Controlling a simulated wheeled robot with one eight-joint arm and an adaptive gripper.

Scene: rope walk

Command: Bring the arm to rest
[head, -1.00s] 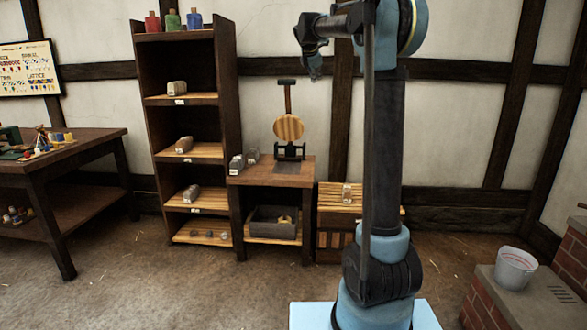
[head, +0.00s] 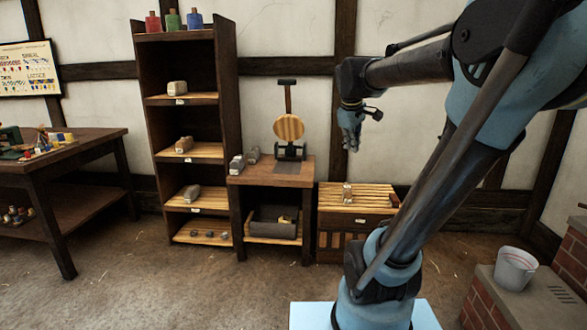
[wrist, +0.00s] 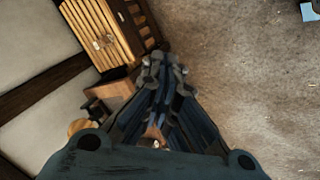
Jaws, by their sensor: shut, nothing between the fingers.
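My gripper (head: 350,140) hangs from the end of my arm in the head view, pointing down in mid-air above and in front of the slatted wooden cabinet. In the wrist view my gripper (wrist: 162,65) has its fingers together with nothing between them. It touches nothing that I can see. My arm leans to the right from its base and its forearm reaches back left.
A bucket (head: 515,268) sits on brickwork at right. The floor in front is open.

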